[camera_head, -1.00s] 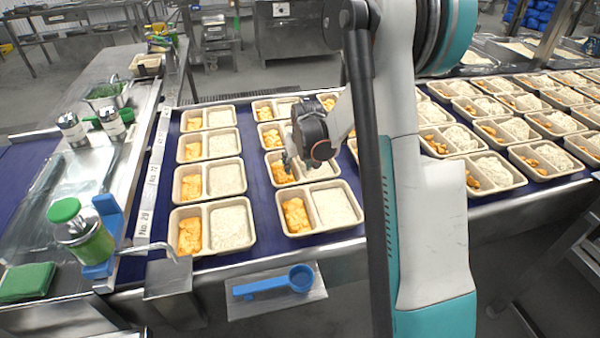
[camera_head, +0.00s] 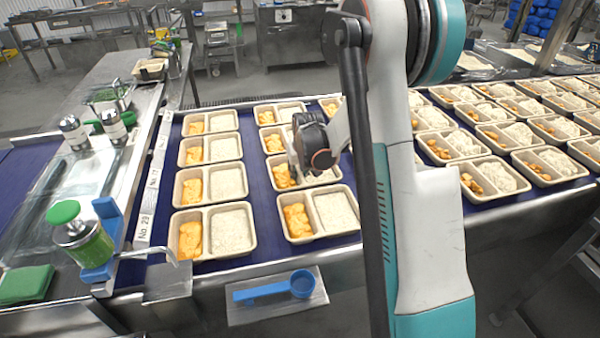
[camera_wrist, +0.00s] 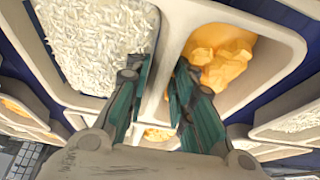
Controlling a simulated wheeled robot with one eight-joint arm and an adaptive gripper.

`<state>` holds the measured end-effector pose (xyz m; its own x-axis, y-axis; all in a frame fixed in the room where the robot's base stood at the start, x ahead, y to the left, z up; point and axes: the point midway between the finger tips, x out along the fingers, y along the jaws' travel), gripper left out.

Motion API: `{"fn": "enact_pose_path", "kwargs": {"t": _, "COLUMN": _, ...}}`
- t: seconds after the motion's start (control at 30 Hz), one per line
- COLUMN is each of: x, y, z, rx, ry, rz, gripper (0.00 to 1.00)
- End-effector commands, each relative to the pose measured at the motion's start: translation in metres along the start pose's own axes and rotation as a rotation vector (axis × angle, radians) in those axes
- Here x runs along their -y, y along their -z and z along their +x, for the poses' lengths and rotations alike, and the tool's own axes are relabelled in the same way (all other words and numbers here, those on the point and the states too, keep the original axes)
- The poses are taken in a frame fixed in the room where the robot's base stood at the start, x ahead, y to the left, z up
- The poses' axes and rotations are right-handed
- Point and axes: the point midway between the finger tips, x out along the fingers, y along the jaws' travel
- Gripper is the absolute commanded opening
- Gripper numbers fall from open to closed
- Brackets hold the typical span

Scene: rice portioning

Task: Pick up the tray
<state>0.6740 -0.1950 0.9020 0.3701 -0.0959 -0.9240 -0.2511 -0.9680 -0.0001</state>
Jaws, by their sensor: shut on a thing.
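The tray (camera_head: 303,187) is a beige two-part container with orange food on its left and white rice on its right in the head view. It is in the second column on the blue belt, just behind the nearest tray of that column. My gripper (camera_head: 295,172) is down at its middle. In the wrist view the tray's rim (camera_wrist: 265,22) shows close up, and my gripper (camera_wrist: 162,78) has one finger in the rice side and one in the orange side. It is shut on the divider between them. I cannot tell whether the tray is lifted off the belt.
Filled trays (camera_head: 232,255) stand close in the left column and in front of and behind the held tray. More trays (camera_head: 545,180) fill the belt at right. A blue scoop (camera_head: 270,290) lies on a front plate. A green-lidded jar (camera_head: 80,240) stands at left.

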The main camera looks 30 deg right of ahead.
Motion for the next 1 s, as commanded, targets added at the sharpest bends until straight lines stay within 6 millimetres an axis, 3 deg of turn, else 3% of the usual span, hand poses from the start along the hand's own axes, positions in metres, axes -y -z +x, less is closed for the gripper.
{"fn": "enact_pose_path", "kwargs": {"t": 0.27, "x": 0.000, "y": 0.009, "z": -0.023, "rx": 0.000, "ry": 0.000, "rz": 0.000, "gripper": 0.00}}
{"fn": "enact_pose_path", "kwargs": {"t": 0.8, "x": 0.000, "y": 0.060, "z": -0.146, "rx": 0.000, "ry": 0.000, "rz": 0.000, "gripper": 0.00}}
{"fn": "enact_pose_path", "kwargs": {"t": 1.0, "x": 0.000, "y": 0.072, "z": -0.173, "rx": 0.000, "ry": 0.000, "rz": 0.000, "gripper": 0.00}}
